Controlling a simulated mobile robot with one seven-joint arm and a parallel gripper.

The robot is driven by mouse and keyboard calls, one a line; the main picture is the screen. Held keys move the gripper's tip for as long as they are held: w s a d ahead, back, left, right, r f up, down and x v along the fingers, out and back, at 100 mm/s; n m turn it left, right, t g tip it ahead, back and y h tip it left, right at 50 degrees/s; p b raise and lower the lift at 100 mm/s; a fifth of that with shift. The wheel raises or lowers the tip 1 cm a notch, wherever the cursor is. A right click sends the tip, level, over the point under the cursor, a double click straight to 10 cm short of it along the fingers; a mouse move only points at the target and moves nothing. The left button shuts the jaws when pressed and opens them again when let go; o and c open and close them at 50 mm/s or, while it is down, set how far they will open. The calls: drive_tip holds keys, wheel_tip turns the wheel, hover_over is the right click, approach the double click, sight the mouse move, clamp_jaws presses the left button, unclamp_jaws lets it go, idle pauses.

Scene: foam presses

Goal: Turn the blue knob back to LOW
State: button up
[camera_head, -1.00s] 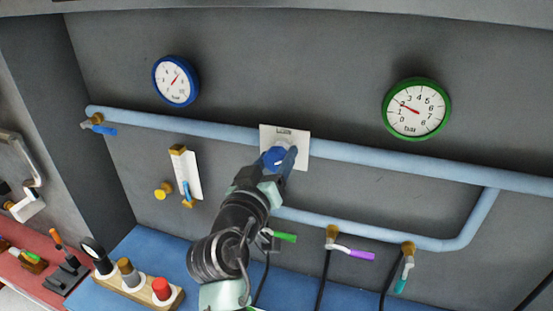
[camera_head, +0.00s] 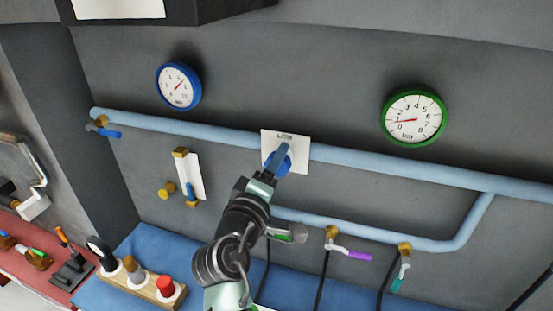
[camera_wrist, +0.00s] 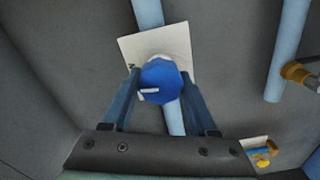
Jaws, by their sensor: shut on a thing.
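The blue knob (camera_head: 284,166) sits on a white plate (camera_head: 299,152) on the grey wall, in front of the light-blue pipe. In the wrist view the knob (camera_wrist: 162,78) is round, with a white mark near its lower left side. My gripper (camera_wrist: 160,84) has a finger on either side of the knob and is shut on it. The lettering at the plate's top edge is too small to read surely. The green-rimmed gauge (camera_head: 414,117) has its red needle pointing left, near the low numbers.
A blue-rimmed gauge (camera_head: 178,86) hangs at upper left. Left of the knob is a white sight plate with brass fittings (camera_head: 189,176). Valves with purple (camera_head: 360,255) and teal (camera_head: 397,285) handles sit below right. A wooden rack (camera_head: 150,288) stands on the blue bench.

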drive_tip(key=shift+n, duration=0.6)
drive_tip(key=o, duration=1.4)
drive_tip(key=shift+b+v, duration=1.95)
drive_tip(key=shift+v, duration=4.55)
